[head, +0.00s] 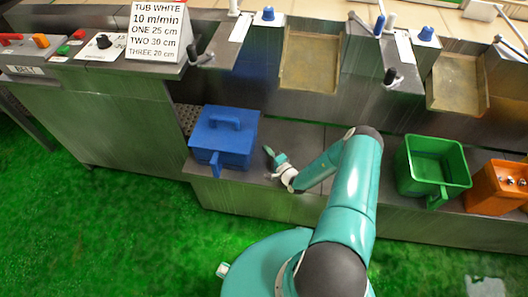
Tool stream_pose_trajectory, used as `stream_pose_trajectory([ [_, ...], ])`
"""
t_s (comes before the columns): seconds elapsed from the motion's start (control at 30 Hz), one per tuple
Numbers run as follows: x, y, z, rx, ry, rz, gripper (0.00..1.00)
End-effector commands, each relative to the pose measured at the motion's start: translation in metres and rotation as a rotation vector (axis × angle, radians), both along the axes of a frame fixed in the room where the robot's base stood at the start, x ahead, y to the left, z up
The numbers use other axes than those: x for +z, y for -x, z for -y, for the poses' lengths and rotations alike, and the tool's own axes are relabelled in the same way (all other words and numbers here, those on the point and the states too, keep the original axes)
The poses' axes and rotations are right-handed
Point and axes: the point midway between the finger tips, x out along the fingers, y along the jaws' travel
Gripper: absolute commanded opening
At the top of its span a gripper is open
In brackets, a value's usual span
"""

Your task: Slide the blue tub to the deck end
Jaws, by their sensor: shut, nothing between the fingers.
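The blue tub (222,142) has a lid with a raised handle on top and a tab on its front side. It stands upright at the left part of the low metal deck (305,133), with a perforated strip showing just behind its left side. My gripper (267,150) is shut and empty, just to the right of the tub at about deck height. A narrow gap shows between the fingertips and the tub's right side. My arm reaches in from the lower right.
An open green tub (434,168) and an orange box (496,187) stand on the deck at right. Levers, blue knobs and brown trays (310,62) line the machine behind. A sign (157,30) stands at upper left. Deck between blue and green tubs holds only my arm.

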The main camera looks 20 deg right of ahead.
Motion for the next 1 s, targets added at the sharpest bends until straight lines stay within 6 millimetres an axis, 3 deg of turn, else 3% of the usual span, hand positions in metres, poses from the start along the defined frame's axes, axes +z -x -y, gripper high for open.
stream_pose_trajectory([
  [0.8, 0.001, 0.165, 0.038, -0.001, 0.000, 0.000, 0.00],
  [1.0, 0.001, 0.190, 0.042, 0.000, 0.001, 0.001, 0.00],
])
